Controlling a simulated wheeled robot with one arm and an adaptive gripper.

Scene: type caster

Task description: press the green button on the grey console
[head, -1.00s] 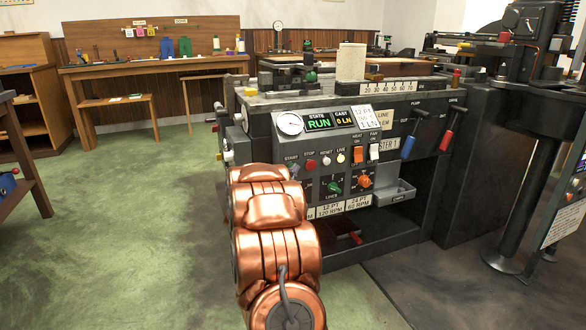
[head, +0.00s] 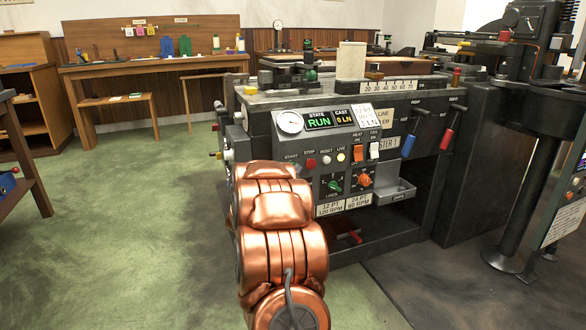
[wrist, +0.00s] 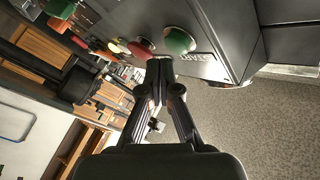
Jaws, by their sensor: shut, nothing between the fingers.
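The grey console (head: 262,122) stands in the middle of the head view, its front panel facing me. The green button (wrist: 180,41) shows in the wrist view beside its START label, with a red button (wrist: 142,48) to its left. In the head view my copper arm hides the green button, and the red STOP button (head: 311,163) shows just right of the arm. My gripper (wrist: 163,80) is shut and empty. Its tips appear just below the green and red buttons in the wrist view; I cannot tell whether they touch the panel.
The panel also carries a green knob (head: 335,186), an orange knob (head: 365,180) and a lit display (head: 320,122) reading RUN. A small grey tray (head: 395,192) juts out at the right. Blue and red levers are farther right. The green floor at left is open.

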